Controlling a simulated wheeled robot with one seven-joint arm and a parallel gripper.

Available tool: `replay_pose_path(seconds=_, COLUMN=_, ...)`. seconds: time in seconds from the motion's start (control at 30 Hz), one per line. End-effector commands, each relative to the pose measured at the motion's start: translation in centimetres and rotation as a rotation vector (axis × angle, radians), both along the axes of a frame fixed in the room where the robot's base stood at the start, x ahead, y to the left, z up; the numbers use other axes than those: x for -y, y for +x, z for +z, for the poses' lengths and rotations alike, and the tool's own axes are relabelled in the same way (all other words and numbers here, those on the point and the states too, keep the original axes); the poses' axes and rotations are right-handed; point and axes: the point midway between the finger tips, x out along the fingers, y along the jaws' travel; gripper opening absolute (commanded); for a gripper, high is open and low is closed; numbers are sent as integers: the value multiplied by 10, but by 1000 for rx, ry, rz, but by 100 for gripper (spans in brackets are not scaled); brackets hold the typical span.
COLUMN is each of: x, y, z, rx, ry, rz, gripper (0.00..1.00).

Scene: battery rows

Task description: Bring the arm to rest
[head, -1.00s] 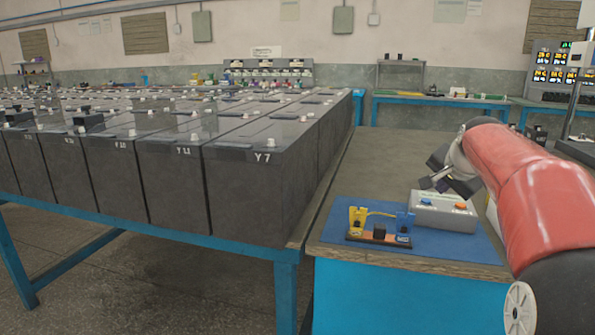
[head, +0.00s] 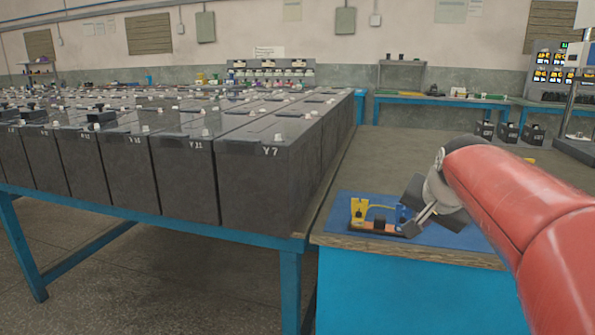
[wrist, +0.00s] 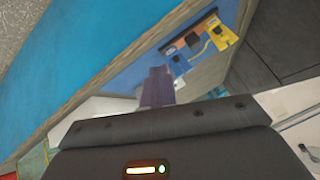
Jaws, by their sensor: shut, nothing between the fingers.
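My gripper (head: 413,228) is at the end of my red arm, over the front part of the wooden bench on the right in the head view. It is shut and empty. In the wrist view its shut fingers (wrist: 157,87) point toward the blue mat. The blue mat (head: 450,236) lies at the bench's front edge, partly hidden behind my gripper and arm. On it is a small device with a yellow clip (head: 358,209), a blue clip and a yellow wire. The device also shows in the wrist view (wrist: 205,42). I cannot tell whether the fingers touch it.
Rows of dark batteries (head: 264,185) fill the blue-framed rack on the left; the nearest is marked Y 7. Several small black items (head: 508,133) stand at the bench's right side, beside a stand (head: 577,140). The bench's middle (head: 400,160) is clear.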

Motion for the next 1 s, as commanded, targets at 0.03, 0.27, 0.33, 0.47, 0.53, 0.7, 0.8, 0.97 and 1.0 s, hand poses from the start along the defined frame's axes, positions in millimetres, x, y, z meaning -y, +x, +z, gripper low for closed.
replay_pose_path(seconds=0.03, x=-12, y=-18, z=-5, rx=-14, ry=-22, rz=38, gripper=0)
replay_pose_path(seconds=0.27, x=-64, y=-133, z=-60, rx=-120, ry=-156, rz=290, gripper=0)
replay_pose_path(seconds=0.33, x=-74, y=-166, z=-81, rx=-150, ry=-196, rz=370, gripper=0)
replay_pose_path(seconds=0.47, x=-83, y=-212, z=-116, rx=-191, ry=-244, rz=483, gripper=0)
replay_pose_path(seconds=0.53, x=-86, y=-226, z=-129, rx=-204, ry=-261, rz=522, gripper=0)
replay_pose_path(seconds=0.7, x=-87, y=-239, z=-141, rx=-218, ry=-276, rz=557, gripper=0)
replay_pose_path(seconds=0.8, x=-87, y=-239, z=-141, rx=-219, ry=-275, rz=557, gripper=0)
replay_pose_path(seconds=0.97, x=-87, y=-239, z=-140, rx=-218, ry=-275, rz=555, gripper=0)
replay_pose_path(seconds=1.0, x=-87, y=-238, z=-140, rx=-218, ry=-275, rz=555, gripper=0)
